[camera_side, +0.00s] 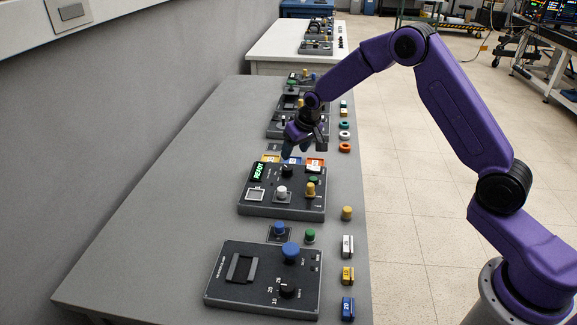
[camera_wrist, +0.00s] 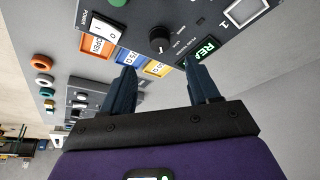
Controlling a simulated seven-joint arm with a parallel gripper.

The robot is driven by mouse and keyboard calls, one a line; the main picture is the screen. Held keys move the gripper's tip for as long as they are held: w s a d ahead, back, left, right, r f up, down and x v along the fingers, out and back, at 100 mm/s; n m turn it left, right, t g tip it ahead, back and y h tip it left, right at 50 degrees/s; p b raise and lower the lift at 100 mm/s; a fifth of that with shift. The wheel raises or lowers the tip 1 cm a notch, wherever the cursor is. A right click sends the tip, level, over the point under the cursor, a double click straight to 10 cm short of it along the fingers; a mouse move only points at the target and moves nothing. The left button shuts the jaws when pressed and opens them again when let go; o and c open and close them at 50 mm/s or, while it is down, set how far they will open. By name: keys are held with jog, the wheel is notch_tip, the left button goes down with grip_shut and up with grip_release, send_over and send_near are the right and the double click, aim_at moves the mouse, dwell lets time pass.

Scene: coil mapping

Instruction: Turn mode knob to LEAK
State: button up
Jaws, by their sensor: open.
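The knob nearest my gripper is a round black knob on a dark panel (camera_side: 262,213), beside a green-lit display (camera_side: 257,172) that reads READY. The black knob (camera_side: 288,170) also shows in the wrist view (camera_wrist: 158,38), with small markings around it too small to read surely. I cannot confirm that it is the mode knob or where LEAK lies. My gripper (camera_side: 304,150) is open and empty, near the panel's far edge. In the wrist view its two fingers (camera_wrist: 163,72) point towards the panel, with the knob ahead between them and apart from both.
The panel also carries a white knob (camera_side: 281,192) and a yellow knob (camera_side: 310,189). Orange, blue (camera_side: 292,161) and yellow tags stand along its far edge. A nearer panel (camera_side: 235,292) has another black knob (camera_side: 288,291). Loose coloured parts line the table's right side.

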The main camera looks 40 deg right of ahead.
aim_at(288, 167)
jog(key=x, duration=0.9)
jog(key=c, duration=1)
